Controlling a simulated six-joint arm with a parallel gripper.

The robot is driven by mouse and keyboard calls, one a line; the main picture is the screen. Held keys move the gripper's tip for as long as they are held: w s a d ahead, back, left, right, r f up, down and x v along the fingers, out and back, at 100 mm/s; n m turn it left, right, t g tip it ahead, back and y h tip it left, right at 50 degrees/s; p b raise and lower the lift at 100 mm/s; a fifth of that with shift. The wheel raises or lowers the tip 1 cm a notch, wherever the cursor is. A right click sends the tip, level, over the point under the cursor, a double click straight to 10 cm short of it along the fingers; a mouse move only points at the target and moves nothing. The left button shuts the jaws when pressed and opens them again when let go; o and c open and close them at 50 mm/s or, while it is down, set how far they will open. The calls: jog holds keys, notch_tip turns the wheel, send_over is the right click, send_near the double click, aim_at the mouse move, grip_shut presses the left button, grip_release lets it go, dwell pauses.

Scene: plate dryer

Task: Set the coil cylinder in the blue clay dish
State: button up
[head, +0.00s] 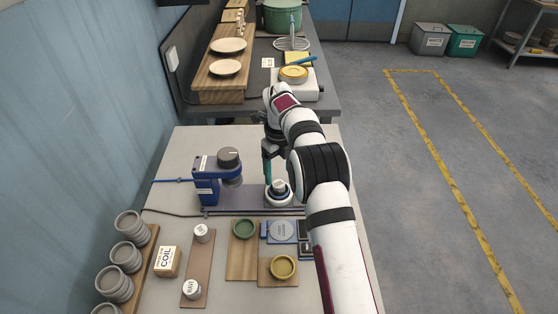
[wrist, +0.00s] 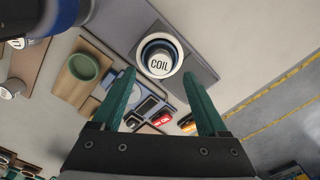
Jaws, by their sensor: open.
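The coil cylinder (wrist: 159,65) is white-topped and labelled COIL. It stands upright in the blue clay dish (wrist: 146,51), whose blue wall shows as a ring around it. The dish is on a round white base; in the head view the cylinder (head: 278,186) shows beside my arm. My gripper (wrist: 159,78) is open, with its teal fingers apart and nothing between them. In the head view my gripper (head: 268,168) is just behind and left of the dish, partly hidden by my arm.
A blue device with a grey knob (head: 228,158) stands left of the dish. Nearer are a green dish (head: 243,229), a yellow dish (head: 284,267), a COIL box (head: 167,262), a cylinder marked WAIT (head: 191,289), another white cylinder (head: 201,232) and stacked grey rings (head: 121,257).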

aim_at(279, 184)
notch_tip(279, 184, up, 8)
jog(key=s+d+r+n, duration=0.3)
jog(key=s+r+n, duration=0.4)
jog(key=s+r, duration=0.3)
jog(key=s+d+f+n+y, duration=0.1)
jog(key=s+f+n, duration=0.2)
jog(key=s+n, duration=0.5)
jog(key=s+d+f+n, duration=0.1)
jog(key=s+n, duration=0.7)
jog(key=s, duration=1.5)
jog(key=shift+d+f+y, duration=0.3)
jog(key=shift+f+y, duration=0.1)
jog(key=shift+f, duration=0.5)
jog(key=shift+c, duration=0.3)
